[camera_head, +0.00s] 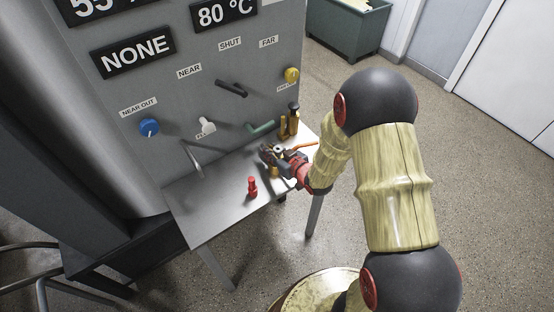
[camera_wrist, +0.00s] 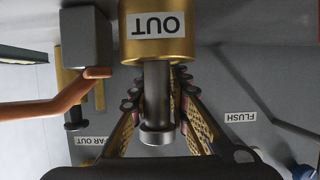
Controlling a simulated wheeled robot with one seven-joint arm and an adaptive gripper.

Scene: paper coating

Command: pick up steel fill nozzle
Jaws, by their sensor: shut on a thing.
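The steel fill nozzle (camera_wrist: 157,95) is a dark grey metal cylinder with a wider round rim, in the middle of the wrist view. Its other end meets a brass body (camera_wrist: 160,52) with a white "OUT" label that reads upside down. My gripper (camera_wrist: 158,108) has a finger on each side of the nozzle and is shut on it. In the head view my gripper (camera_head: 275,154) is over the right part of the steel table, close to the panel. The nozzle is hard to make out there behind the fingers.
A red object (camera_head: 252,187) stands on the steel table (camera_head: 215,205), left of my gripper. Brass and black fittings (camera_head: 293,119) stand behind it. An orange handle (camera_wrist: 50,110) and a grey block (camera_wrist: 87,37) are close on the left in the wrist view.

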